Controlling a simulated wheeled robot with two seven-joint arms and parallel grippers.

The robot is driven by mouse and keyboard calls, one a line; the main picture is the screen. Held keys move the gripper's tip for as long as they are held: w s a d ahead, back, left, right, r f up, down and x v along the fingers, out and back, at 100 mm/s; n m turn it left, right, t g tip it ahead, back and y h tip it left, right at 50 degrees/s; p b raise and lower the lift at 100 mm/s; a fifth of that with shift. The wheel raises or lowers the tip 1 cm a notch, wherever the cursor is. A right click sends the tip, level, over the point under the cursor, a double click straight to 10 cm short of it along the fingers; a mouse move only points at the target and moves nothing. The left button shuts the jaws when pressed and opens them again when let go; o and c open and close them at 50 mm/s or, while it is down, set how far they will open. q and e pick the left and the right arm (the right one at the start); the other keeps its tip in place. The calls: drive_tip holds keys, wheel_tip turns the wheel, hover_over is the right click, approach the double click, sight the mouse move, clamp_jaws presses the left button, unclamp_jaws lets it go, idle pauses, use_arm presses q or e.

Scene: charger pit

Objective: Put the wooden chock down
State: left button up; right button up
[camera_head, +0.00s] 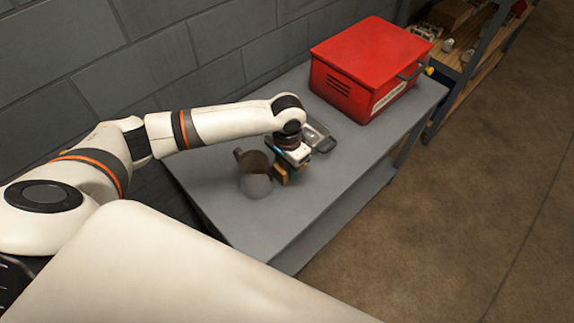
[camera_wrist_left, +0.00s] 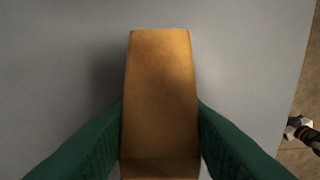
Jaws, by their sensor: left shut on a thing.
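My left gripper (camera_head: 284,172) is over the grey table (camera_head: 230,207) and points down. It is shut on the wooden chock (camera_wrist_left: 160,85), an orange-brown block. In the left wrist view the green fingers (camera_wrist_left: 160,140) press on both sides of the chock, with the grey table top behind it. In the head view only a small part of the chock (camera_head: 282,176) shows below the gripper, just right of a grey mug. I cannot tell whether the chock touches the table. My right gripper is not in view.
The grey metal mug (camera_head: 257,184) stands close to the left of the gripper. A small grey tray (camera_head: 322,138) lies behind it. A red metal box (camera_head: 368,65) stands at the far end. The table's front part is clear. A shelf (camera_head: 475,60) stands beyond.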

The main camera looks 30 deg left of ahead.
use_arm(q)
drive_tip(key=shift+f, duration=0.1)
drive_tip(key=o, duration=1.1)
